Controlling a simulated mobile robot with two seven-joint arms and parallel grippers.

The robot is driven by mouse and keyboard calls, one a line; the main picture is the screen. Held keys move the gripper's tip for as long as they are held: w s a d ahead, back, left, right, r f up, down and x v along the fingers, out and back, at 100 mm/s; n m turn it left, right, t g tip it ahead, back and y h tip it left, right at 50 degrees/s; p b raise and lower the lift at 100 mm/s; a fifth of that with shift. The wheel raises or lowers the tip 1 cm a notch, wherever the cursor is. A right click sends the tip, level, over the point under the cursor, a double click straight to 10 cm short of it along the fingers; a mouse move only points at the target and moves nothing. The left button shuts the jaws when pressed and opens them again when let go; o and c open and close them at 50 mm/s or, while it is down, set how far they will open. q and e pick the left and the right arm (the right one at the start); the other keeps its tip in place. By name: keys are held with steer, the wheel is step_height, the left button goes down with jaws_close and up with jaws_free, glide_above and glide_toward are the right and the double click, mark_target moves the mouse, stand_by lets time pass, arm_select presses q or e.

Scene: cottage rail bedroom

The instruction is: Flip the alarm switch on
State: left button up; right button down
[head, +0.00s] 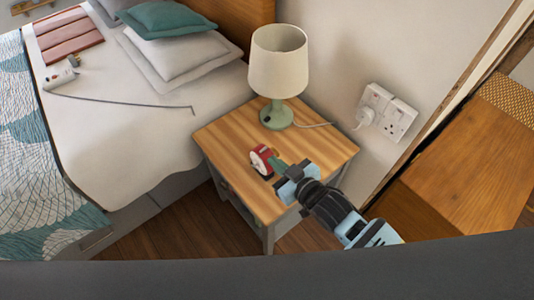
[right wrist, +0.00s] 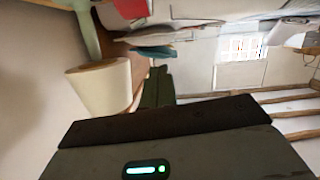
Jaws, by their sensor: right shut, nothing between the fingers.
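A small red alarm clock (head: 261,160) with a pale round face stands on the wooden nightstand (head: 215,133). The face is turned to the left in the head view. My right gripper (head: 277,165) is shut and empty, its fingertips at the right side of the clock. I cannot tell whether they touch it. In the right wrist view the shut fingers (right wrist: 157,85) show in the middle, and a red piece, likely the clock (right wrist: 131,8), is at the top edge. The alarm switch cannot be made out. My left gripper is not in view.
A lamp with a cream shade (head: 278,60) and green base stands behind the clock, its cord running to the wall sockets (head: 386,112). A bed (head: 130,130) is at left. A wooden cabinet (head: 450,150) is at right. The nightstand's left part is clear.

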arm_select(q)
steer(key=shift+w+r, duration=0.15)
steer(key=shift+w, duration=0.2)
arm_select(e)
steer(key=v, duration=0.3)
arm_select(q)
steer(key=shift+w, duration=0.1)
arm_select(e)
steer(key=shift+a, duration=0.1)
steer(key=shift+s, duration=0.1)
